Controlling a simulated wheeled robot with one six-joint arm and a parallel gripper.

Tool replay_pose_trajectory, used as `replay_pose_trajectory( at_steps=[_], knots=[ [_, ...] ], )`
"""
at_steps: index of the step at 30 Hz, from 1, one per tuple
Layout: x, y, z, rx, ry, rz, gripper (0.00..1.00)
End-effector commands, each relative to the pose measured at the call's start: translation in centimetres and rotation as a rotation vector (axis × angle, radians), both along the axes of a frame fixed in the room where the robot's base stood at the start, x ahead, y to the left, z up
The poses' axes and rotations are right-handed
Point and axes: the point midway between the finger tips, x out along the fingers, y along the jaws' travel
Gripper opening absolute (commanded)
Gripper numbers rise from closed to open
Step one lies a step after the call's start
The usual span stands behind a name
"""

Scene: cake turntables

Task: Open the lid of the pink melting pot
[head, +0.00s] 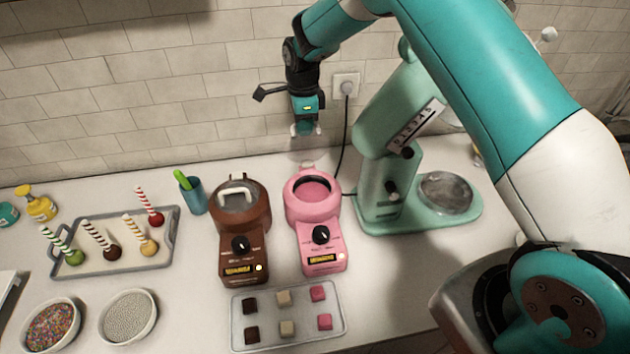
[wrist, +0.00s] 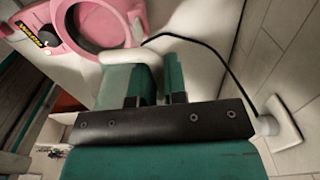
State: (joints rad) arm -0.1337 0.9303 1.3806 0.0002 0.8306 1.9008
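The pink melting pot (head: 313,207) stands on the counter, left of the mixer. Its round mouth with a dark rim is uncovered, and pink shows inside. A faint, see-through lid (head: 303,152) appears raised at the back of the pot, below my gripper (head: 305,130). The wrist view shows the pink pot (wrist: 98,25) at the upper left and a white handle (wrist: 125,57) right at my teal fingers (wrist: 160,85). The fingers are close together with a narrow gap. Whether they grip the handle or only touch it is unclear.
A brown melting pot (head: 240,215) with a lid stands left of the pink one. The green mixer (head: 385,180) is close on the right. A tray (head: 288,338) of chocolate pieces lies in front. A power cord (head: 344,140) hangs behind from the wall socket (head: 346,84).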

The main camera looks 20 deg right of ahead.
Motion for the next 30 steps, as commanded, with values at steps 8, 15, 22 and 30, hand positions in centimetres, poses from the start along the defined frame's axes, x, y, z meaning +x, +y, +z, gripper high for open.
replay_pose_trajectory(
  at_steps=[8,15,22,30],
  knots=[
    [1.4,-0.3,-0.5,0.000,0.000,0.000,0.08],
    [2.9,-0.6,-1.5,0.001,-0.001,0.000,0.08],
    [3.4,-0.7,-1.7,0.000,0.001,0.001,0.08],
    [3.4,-0.7,-1.7,0.000,0.000,0.000,0.40]
  ],
)
